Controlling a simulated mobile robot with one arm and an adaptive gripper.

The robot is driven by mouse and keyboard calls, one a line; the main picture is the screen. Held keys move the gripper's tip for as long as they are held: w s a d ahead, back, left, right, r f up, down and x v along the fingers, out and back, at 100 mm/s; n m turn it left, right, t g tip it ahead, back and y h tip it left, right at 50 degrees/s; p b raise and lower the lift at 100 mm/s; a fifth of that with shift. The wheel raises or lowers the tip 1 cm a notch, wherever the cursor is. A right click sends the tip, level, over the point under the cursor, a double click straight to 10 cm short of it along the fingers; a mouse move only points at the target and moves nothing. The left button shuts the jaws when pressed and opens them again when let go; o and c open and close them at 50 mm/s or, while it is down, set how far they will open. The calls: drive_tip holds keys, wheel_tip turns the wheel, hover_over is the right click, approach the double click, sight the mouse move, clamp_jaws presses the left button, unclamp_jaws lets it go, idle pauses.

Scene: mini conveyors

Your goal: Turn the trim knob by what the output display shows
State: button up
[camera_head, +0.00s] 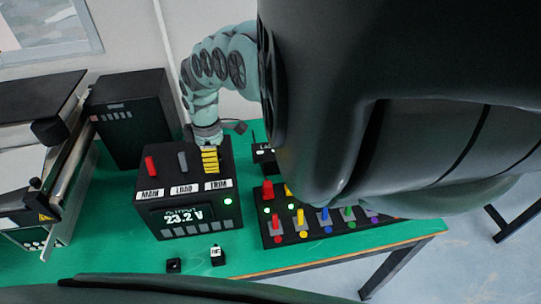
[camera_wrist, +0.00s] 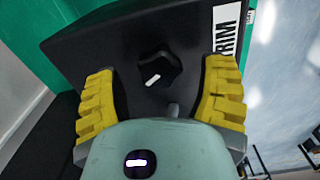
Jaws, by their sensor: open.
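The black power box (camera_head: 160,190) stands on the green bench. Its output display (camera_head: 182,216) reads 23.2 V, with a lit green lamp (camera_head: 228,201) beside it. The trim knob (camera_wrist: 157,70) is black with a white pointer mark and sits by the TRIM label (camera_wrist: 227,32). In the head view the knob is hidden by my gripper (camera_head: 210,160), which is over the box top behind the TRIM label (camera_head: 217,185). In the wrist view the two yellow fingers are open, one on each side of the knob, with a visible gap to it on both sides.
A red lever (camera_head: 150,164) and a grey lever (camera_head: 183,160) stand left of my gripper. A panel of coloured switches (camera_head: 325,228) lies to the right. A black cabinet (camera_head: 133,118) stands behind left, and small black blocks (camera_head: 217,255) lie in front.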

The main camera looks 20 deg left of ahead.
idle(0.3)
drive_tip(key=shift+f, duration=0.1)
drive_tip(key=c, duration=1.2)
